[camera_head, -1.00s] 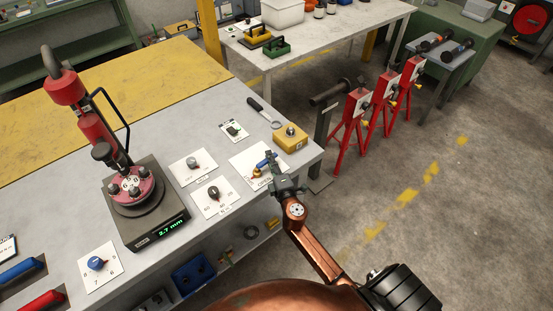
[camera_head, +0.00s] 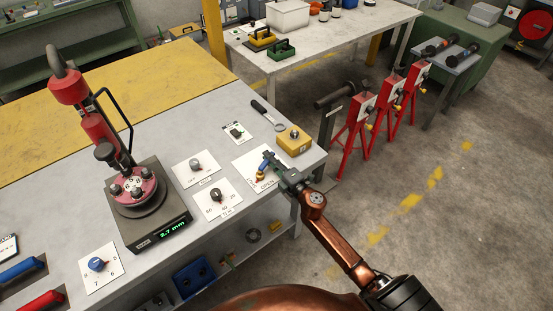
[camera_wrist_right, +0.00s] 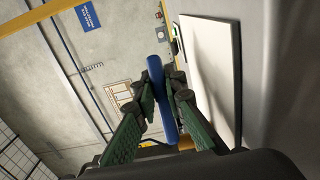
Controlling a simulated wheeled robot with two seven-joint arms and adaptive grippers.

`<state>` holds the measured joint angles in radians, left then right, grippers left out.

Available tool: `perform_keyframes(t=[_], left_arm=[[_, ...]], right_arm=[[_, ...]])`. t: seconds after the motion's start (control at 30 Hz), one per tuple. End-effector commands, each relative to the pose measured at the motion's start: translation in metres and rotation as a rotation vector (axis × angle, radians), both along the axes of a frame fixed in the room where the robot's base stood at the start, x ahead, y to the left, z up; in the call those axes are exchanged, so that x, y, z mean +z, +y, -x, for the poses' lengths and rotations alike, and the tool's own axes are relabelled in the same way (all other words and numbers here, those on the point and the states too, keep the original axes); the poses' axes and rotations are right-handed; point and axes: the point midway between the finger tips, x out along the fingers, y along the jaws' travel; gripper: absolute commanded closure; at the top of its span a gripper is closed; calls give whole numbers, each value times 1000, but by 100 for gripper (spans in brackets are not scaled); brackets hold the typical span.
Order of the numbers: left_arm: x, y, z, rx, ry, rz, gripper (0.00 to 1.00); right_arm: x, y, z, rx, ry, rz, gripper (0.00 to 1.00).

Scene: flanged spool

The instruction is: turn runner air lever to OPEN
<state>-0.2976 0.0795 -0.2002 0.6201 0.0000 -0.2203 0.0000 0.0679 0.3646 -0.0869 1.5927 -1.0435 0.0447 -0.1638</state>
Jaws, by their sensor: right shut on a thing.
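The runner air lever has a blue handle (camera_head: 263,168) on a brass-coloured valve, mounted on a white plate (camera_head: 243,158) near the bench's right corner. The word OPEN is printed on the plate's lower right part. My right gripper (camera_head: 271,162) reaches in from the lower right and is shut on the handle, covering part of it. In the wrist view the blue handle (camera_wrist_right: 163,100) stands between the two green-padded fingers. The handle points up the picture in the head view. My left gripper is not in view.
A yellow box (camera_head: 294,139) with a knob sits just right of the plate. Plates with dials (camera_head: 217,195) lie to its left, and a gauge stand (camera_head: 145,215) with a red column is further left. Red stands (camera_head: 360,125) are on the floor beyond the bench.

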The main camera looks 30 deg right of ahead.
Motion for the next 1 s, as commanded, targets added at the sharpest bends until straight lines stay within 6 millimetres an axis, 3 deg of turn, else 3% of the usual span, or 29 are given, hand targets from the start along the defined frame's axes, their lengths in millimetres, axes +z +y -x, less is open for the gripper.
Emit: perform_keyframes(t=[0.13,0.3,0.33,0.6,0.87,1.0], left_arm=[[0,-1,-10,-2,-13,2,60],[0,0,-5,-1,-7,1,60],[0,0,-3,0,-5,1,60],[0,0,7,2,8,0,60],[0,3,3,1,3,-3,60],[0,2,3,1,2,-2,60]], right_arm=[[-2,5,-1,14,3,1,100],[-2,4,-1,13,3,1,100],[-2,4,-1,13,3,0,88],[-1,3,-1,10,1,1,71],[0,3,0,9,1,1,71],[-2,0,12,9,3,1,71]])
